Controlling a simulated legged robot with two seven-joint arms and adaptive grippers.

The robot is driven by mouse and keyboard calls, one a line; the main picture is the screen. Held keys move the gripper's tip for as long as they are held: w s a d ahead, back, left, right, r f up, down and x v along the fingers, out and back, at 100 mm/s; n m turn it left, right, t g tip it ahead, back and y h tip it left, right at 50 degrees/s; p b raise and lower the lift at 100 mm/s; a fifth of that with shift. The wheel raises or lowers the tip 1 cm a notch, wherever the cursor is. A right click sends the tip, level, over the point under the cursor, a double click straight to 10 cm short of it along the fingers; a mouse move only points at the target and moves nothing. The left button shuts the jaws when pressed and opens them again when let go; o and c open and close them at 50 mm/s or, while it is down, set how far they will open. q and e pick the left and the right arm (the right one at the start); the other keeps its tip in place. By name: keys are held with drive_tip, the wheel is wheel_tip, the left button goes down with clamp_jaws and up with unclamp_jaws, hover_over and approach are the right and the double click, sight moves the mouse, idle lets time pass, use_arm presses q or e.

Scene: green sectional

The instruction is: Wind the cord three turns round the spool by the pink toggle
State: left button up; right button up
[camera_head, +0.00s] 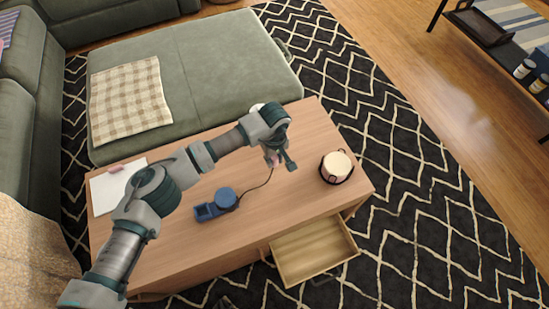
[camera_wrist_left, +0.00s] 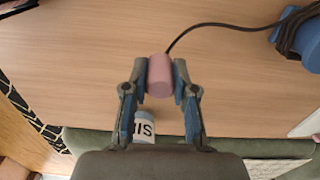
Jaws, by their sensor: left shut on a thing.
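The blue spool (camera_head: 225,197) stands on its blue base on the wooden table, left of my gripper; part of it shows at the upper right of the left wrist view (camera_wrist_left: 310,50). A dark cord (camera_head: 256,188) runs in a loose curve from the spool to the pink toggle (camera_wrist_left: 160,75). Some dark cord lies against the spool, but I cannot tell how many turns. My left gripper (camera_head: 279,160) is shut on the toggle, which sits between its two fingers in the left wrist view. In the head view the gripper partly hides the toggle. My right gripper is not in view.
A round cream-topped container (camera_head: 336,166) stands to the right on the table (camera_head: 185,245). A drawer (camera_head: 315,250) is open at the front. White paper (camera_head: 112,187) lies at the left. A lettered white-and-blue container (camera_wrist_left: 143,129) shows beyond the fingers. Tabletop around the spool is clear.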

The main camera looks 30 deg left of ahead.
sight(274, 171)
use_arm(q)
drive_tip(key=shift+f, duration=0.15)
drive_tip(key=shift+f+b, duration=0.5)
drive_tip(key=shift+f, duration=1.85)
drive_tip(key=o, duration=1)
wheel_tip(274, 171, up, 12)
drive_tip(key=shift+f, duration=0.1)
